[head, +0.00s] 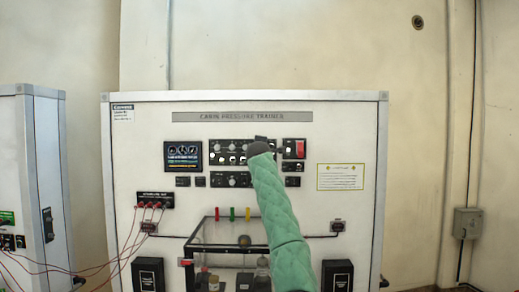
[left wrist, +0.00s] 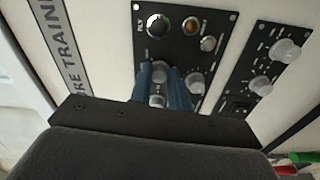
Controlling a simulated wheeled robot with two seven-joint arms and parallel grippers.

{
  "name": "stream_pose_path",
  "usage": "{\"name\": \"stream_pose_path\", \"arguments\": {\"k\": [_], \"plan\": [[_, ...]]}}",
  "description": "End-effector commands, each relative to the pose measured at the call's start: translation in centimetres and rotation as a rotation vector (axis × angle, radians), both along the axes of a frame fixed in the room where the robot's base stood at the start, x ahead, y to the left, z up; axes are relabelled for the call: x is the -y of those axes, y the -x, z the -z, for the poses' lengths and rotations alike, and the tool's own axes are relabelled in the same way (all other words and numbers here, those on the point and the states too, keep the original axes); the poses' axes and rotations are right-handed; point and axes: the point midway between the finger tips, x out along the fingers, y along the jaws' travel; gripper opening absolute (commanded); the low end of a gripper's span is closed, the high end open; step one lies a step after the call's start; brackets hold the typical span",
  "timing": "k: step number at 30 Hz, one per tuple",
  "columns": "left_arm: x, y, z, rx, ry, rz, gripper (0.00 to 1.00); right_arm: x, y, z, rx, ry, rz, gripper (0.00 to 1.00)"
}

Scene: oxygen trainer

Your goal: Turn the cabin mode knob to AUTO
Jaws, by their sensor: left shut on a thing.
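The trainer's dark control panel (head: 232,151) sits high on the white cabinet front and carries several knobs, dials and switches. My left gripper (head: 262,138) is up against its right part and covers what lies behind it. In the left wrist view, the blue fingers of my left gripper (left wrist: 162,88) are closed around a grey knob (left wrist: 160,69) on the black panel (left wrist: 176,50). The panel lettering is too small to read, so I cannot tell which mode the knob points to. My right gripper is not in view.
Another silver knob (left wrist: 195,83) sits close beside the fingers. A second black panel with pale knobs (left wrist: 286,50) is farther right. In the head view, a clear case (head: 230,232) juts out below, and red cables (head: 128,250) hang at the left.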

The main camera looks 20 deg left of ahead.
Motion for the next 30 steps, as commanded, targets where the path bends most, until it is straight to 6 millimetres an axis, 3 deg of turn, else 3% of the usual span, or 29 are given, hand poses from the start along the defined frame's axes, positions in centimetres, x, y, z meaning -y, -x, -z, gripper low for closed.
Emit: {"name": "stream_pose_path", "arguments": {"k": [20, 21, 24, 30], "plan": [[-0.1, 0.0, 0.2, 0.013, 0.058, -0.001, 0.00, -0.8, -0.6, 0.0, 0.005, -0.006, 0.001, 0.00], [-0.1, 0.0, 0.2, 0.013, 0.058, -0.001, 0.24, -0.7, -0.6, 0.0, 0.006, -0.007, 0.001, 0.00], [0.0, 0.0, 0.2, 0.014, 0.057, 0.000, 0.40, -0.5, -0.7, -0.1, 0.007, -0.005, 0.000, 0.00], [0.0, 0.0, 0.1, 0.015, 0.056, 0.000, 0.40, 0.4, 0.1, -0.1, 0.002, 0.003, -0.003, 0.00]]}}
